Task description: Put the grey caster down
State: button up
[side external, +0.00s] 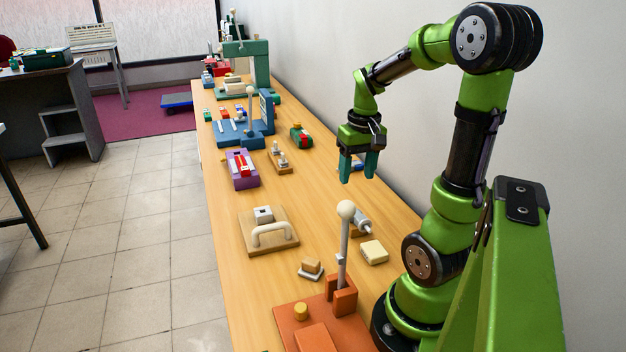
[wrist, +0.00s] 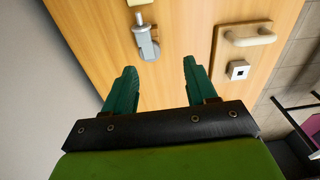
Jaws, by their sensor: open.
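The grey caster (side external: 363,223) lies on the wooden table, towards the wall side, by a cream block. It also shows in the wrist view (wrist: 146,42), ahead of the fingers and between their lines. My gripper (side external: 357,172) is open, with its two teal fingers pointing down above the table and nothing between them. The fingers also show apart in the wrist view (wrist: 159,68). The caster is below my gripper and nearer the side camera, clear of the fingers.
A cream block (side external: 375,252) lies near the caster. A wooden board with a white handle (side external: 271,234) is to the left. An orange lever fixture (side external: 343,290) stands in front. A purple tray (side external: 243,182) and blue fixture (side external: 245,135) are farther back. The wall bounds the right.

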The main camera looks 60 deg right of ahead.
jog(key=w+a+r+n+t+y, duration=0.1)
jog(key=a+r+n+t, duration=0.1)
jog(key=a, duration=1)
jog(key=w+a+r+n+t+y, duration=0.1)
jog(key=a+r+t, duration=0.3)
jog(key=a, duration=0.8)
jog(key=shift+w+a+r+n, duration=0.3)
jog(key=shift+w+r+n, duration=0.25)
jog(key=shift+n, duration=0.25)
jog(key=shift+w+f, duration=0.1)
jog(key=o, duration=0.4)
jog(key=shift+o, duration=0.2)
